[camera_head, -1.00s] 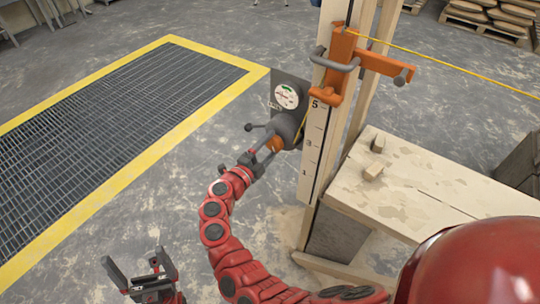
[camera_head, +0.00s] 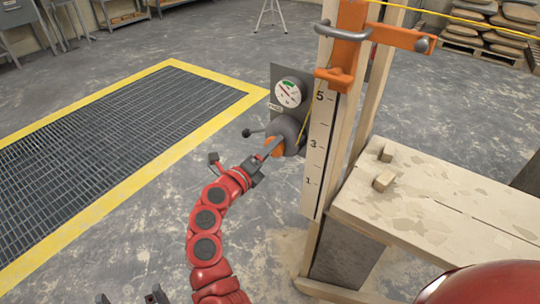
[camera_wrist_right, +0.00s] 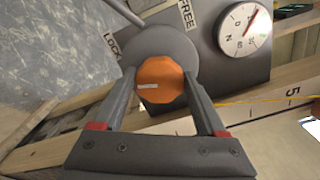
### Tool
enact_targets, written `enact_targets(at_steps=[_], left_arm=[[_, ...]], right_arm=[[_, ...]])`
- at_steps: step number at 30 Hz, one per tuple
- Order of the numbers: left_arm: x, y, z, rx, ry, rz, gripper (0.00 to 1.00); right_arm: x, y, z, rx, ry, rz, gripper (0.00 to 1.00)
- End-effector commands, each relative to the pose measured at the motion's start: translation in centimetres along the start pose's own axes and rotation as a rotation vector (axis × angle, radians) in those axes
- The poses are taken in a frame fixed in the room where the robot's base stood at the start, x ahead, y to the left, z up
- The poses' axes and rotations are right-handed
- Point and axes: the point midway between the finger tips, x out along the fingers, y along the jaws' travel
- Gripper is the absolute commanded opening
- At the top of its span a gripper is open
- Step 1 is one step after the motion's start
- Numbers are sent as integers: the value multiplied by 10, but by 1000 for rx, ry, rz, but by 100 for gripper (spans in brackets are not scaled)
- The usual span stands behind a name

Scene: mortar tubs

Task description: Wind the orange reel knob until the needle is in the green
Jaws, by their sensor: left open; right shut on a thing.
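The orange reel knob (camera_wrist_right: 161,80) is a faceted disc with a white mark, on the dark grey reel (camera_wrist_right: 155,45). My right gripper (camera_wrist_right: 160,84) is shut on the knob, one finger on each side; the head view shows it at the reel too (camera_head: 268,150). The round white gauge (camera_head: 288,92) sits on a grey plate above the reel, with a green band at its top. In the right wrist view the gauge (camera_wrist_right: 243,32) has a red needle, but whether it lies in the green is unclear. My left gripper (camera_head: 131,298) is open and empty at the bottom edge, partly cut off.
A small ball-ended lever (camera_head: 247,133) sticks out left of the reel. LOCK and FREE labels flank it. A numbered wooden post (camera_head: 318,150) carries an orange bracket (camera_head: 346,45) and a yellow line. A wooden bench (camera_head: 440,200) stands right; a yellow-edged floor grate (camera_head: 130,135) lies left.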

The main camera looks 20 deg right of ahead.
Motion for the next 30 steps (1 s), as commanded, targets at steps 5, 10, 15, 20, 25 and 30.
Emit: enact_targets(at_steps=[5,10,15,20,25,30], left_arm=[[-4,0,1,0,0,0,100],[-4,0,1,0,0,0,100],[-4,0,1,0,0,0,100],[-4,0,1,0,0,0,100],[-4,0,1,0,0,0,100],[-4,0,1,0,0,0,100]], right_arm=[[0,0,1,27,-2,1,18],[0,0,1,30,-3,1,18],[0,0,1,30,-3,1,18],[0,0,1,29,-3,1,92],[0,0,1,28,-2,0,100],[-1,0,0,28,-1,1,100]])
